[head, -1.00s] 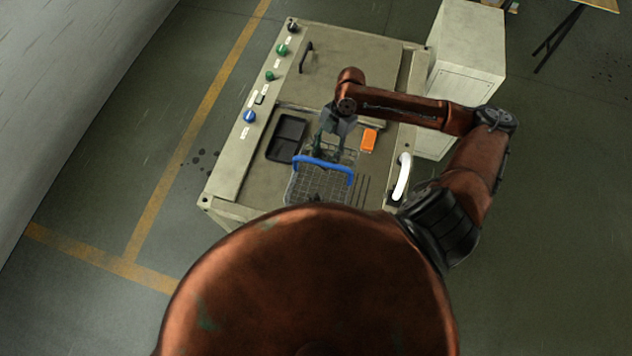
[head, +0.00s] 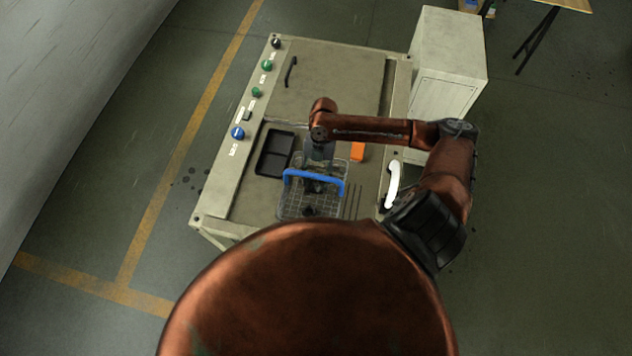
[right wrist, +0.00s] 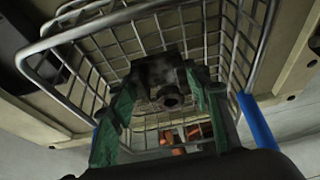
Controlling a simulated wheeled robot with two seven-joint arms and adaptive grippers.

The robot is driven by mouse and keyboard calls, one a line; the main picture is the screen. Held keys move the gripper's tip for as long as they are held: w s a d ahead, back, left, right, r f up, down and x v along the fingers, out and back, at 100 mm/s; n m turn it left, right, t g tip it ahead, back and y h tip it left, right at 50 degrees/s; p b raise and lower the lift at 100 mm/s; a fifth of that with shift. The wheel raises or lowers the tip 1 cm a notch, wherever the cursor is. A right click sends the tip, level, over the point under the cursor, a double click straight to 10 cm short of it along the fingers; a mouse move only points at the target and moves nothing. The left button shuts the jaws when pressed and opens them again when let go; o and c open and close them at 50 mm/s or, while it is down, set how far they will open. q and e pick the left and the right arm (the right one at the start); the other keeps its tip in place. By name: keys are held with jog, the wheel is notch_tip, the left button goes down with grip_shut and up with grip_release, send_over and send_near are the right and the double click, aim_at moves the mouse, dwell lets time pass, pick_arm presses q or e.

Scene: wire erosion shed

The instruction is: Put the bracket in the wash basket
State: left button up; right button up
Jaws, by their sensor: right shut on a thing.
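The wash basket (head: 281,208) is a wire basket with a blue handle (head: 314,182). It stands on the machine top, and its wires also show in the right wrist view (right wrist: 110,20). My right gripper (right wrist: 165,95), with green fingers, is shut on the bracket (right wrist: 160,75), a dark, blocky part with a round hole. In the right wrist view the basket's wire mesh surrounds the bracket on several sides. In the head view the gripper (head: 317,168) points down at the basket by the handle, partly hidden by my arm. Whether the bracket touches the basket floor I cannot tell. My left gripper is out of view.
A black two-part tray (head: 262,165) lies left of the basket. An orange block (head: 357,152) lies behind it to the right, and thin rods or slots (head: 353,201) are at its right. A white curved handle (head: 392,185) stands at the machine's right edge.

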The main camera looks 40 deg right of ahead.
notch_tip(320, 180, down, 2)
jog(key=shift+f, duration=0.1)
jog(key=o, duration=1.6)
jog(key=v, duration=1.2)
